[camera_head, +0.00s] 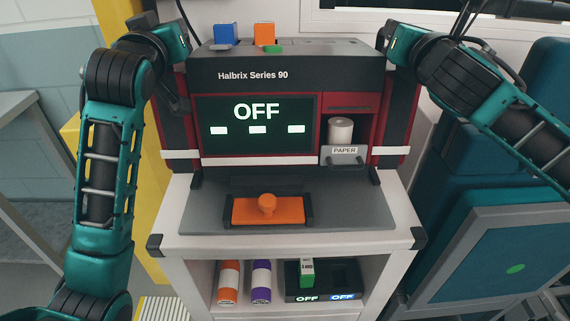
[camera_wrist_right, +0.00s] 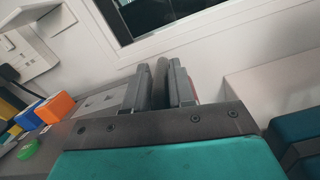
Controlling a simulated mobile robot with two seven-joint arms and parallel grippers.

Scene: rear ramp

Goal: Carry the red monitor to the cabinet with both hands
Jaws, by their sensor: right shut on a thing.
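The red monitor (camera_head: 349,102), labelled "Halbrix Series 90", stands upright at the middle of the head view. It has red and dark sides, a dark screen reading "OFF" and a paper drawer. My left gripper (camera_head: 184,58) is at its upper left side; its fingers are mostly hidden. My right gripper (camera_head: 385,40) is at its upper right side. In the right wrist view the right fingers (camera_wrist_right: 160,82) are shut around a dark upright part of the monitor. A white cabinet (camera_head: 408,205) with a grey top is under the monitor; I cannot tell whether they touch.
Blue (camera_head: 227,34), orange (camera_head: 265,34) and green (camera_head: 273,48) pieces lie on the monitor's top. An orange tray with a knob (camera_head: 290,210) is on the cabinet top. A blue padded seat (camera_head: 500,250) is close at right.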

